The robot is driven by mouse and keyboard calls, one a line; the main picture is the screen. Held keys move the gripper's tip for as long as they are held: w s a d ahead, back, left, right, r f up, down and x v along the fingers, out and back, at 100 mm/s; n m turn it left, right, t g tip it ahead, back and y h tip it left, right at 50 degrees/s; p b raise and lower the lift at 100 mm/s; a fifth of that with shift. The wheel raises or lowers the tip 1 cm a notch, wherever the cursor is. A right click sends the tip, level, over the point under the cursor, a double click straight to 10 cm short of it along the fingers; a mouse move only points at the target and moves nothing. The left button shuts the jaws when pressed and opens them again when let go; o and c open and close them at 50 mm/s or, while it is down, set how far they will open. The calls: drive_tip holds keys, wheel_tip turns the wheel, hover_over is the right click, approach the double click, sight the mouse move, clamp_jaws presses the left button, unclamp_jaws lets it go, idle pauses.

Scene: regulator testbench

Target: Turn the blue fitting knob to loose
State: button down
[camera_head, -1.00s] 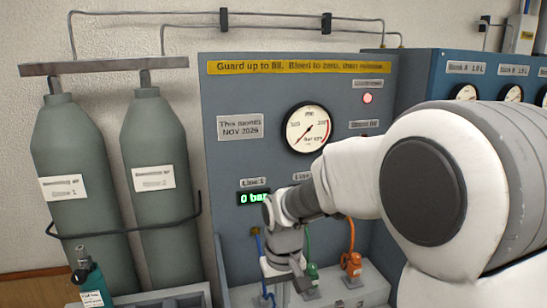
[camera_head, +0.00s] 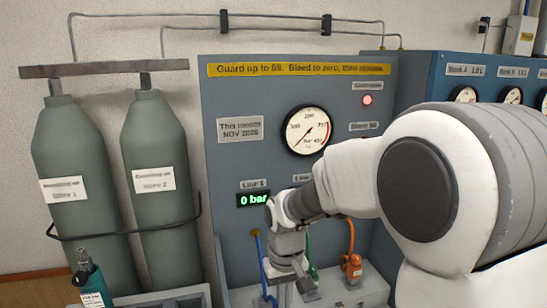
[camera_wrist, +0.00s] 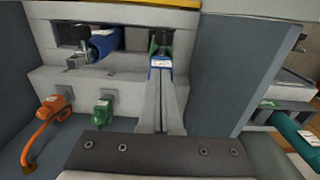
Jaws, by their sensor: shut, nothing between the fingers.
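My gripper (camera_head: 303,287) is shut and empty, low in front of the panel between the blue hose (camera_head: 261,262) and the orange fitting (camera_head: 352,266). In the wrist view my fingers (camera_wrist: 161,80) reach up the middle, with a small blue part with a white label (camera_wrist: 161,63) at their tips. I cannot tell whether that part is the blue fitting knob or whether the fingers touch it. The fitting at the end of the blue hose is mostly hidden by my gripper in the head view. The Line 1 display (camera_head: 253,199) reads 0 bar.
The green fitting (camera_wrist: 103,112) and the orange fitting (camera_wrist: 52,110) stand left of my fingers in the wrist view. A blue cylinder (camera_wrist: 103,43) with a dark knob lies behind. A teal bottle (camera_wrist: 298,133) is at the right. Tall grey-green cylinders (camera_head: 78,190) stand left of the panel.

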idle(0.3)
wheel_tip(320, 180, up, 6)
drive_tip(key=p, duration=0.4)
drive_tip(key=shift+s+d+p, duration=0.15)
drive_tip(key=shift+s+p, duration=0.15)
drive_tip(key=shift+s, duration=0.05)
wheel_tip(320, 180, down, 6)
drive_tip(key=b, duration=0.6)
drive_tip(key=shift+s+a, duration=0.2)
drive_tip(key=shift+s, duration=0.1)
drive_tip(key=shift+w+a, duration=0.1)
drive_tip(key=shift+w, duration=0.5)
idle(0.9)
